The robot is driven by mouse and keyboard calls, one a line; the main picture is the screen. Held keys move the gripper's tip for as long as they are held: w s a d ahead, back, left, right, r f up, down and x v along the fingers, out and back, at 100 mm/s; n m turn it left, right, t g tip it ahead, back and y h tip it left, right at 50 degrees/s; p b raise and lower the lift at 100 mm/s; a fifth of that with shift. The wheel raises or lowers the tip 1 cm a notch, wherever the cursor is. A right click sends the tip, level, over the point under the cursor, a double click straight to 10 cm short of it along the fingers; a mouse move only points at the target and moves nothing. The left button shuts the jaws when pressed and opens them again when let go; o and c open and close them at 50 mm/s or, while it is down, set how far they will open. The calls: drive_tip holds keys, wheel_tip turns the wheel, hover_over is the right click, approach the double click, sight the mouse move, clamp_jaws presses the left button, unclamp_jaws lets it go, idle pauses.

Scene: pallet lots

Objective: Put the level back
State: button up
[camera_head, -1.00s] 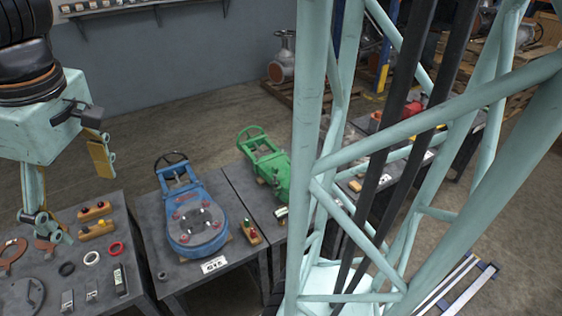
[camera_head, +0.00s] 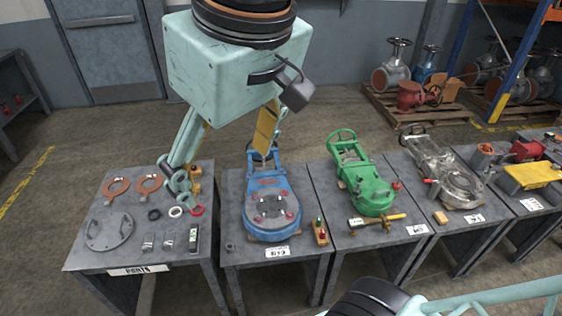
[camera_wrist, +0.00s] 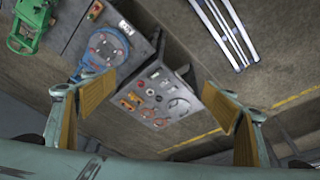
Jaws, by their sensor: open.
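My gripper (camera_head: 224,168) is open and empty above the left bench (camera_head: 88,262) and the blue valve (camera_head: 271,212), its two fingers spread wide. In the wrist view my gripper (camera_wrist: 156,84) has the same bench far off between its fingers. A slim dark bar with pale ends (camera_head: 194,238) lies at the right front of the left bench. It may be the level, but I cannot tell for sure. Small grey pieces (camera_head: 157,242) lie to its left. One finger covers part of the bench's back right corner, where wooden blocks (camera_head: 196,180) stand.
The left bench also holds copper-coloured rings (camera_head: 115,187), a grey disc (camera_head: 109,231) and small rings (camera_head: 176,212).

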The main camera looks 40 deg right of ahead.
drive_tip(key=shift+m, duration=0.5)
drive_tip(key=s, duration=0.5)
drive_tip(key=shift+s, duration=0.2)
drive_tip(key=shift+f, duration=0.15)
idle(0.8)
